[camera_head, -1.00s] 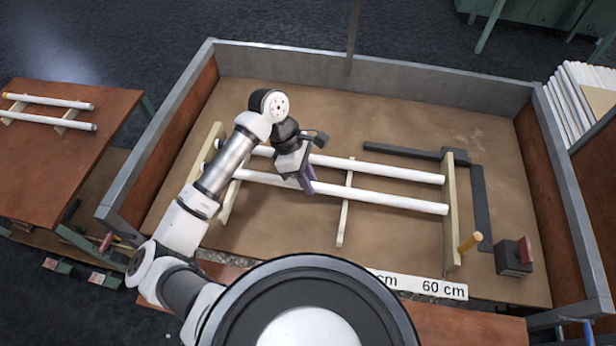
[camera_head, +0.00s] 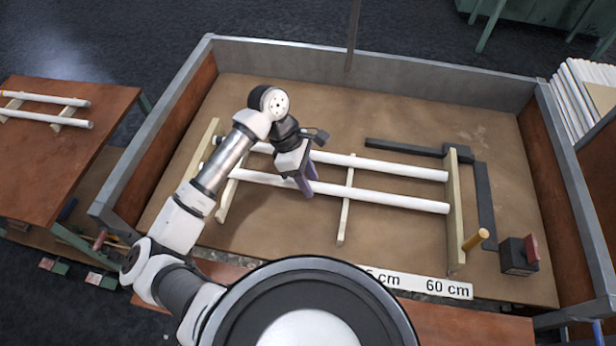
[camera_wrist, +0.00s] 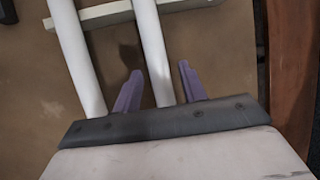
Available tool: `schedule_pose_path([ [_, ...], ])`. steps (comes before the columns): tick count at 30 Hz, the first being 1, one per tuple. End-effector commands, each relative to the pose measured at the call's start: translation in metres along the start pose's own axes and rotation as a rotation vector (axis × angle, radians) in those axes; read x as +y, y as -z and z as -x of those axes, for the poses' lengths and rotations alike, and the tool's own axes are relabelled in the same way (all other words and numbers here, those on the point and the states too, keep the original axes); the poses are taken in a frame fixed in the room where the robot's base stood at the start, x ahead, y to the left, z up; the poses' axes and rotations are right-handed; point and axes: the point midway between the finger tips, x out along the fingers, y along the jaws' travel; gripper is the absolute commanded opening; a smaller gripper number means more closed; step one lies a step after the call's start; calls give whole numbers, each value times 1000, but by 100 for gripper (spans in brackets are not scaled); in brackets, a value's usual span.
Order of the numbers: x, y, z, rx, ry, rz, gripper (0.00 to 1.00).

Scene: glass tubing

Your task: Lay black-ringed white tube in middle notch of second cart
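Two white tubes lie side by side across wooden rails in the walled cart: a rear tube (camera_head: 385,167) and a front tube (camera_head: 390,200). Their left ends look dark-tipped, but I cannot make out a clear black ring. My gripper (camera_head: 307,186) is low over the front tube, left of the middle rail. In the wrist view my gripper (camera_wrist: 160,86) has its two purple fingers apart, one on each side of a white tube (camera_wrist: 153,50), with gaps visible. The other tube (camera_wrist: 78,55) passes outside the left finger. Which notch each tube occupies is unclear.
A left table (camera_head: 60,165) holds two more white tubes on small wooden rests. Cart walls (camera_head: 400,78) surround the work. The cart floor behind the tubes is mostly clear.

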Motion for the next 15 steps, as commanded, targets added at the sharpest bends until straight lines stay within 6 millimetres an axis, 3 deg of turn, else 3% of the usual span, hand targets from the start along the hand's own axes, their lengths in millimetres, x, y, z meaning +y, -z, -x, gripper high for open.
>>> schedule_pose_path([
  [15,-3,-5,11,-2,1,0,44],
])
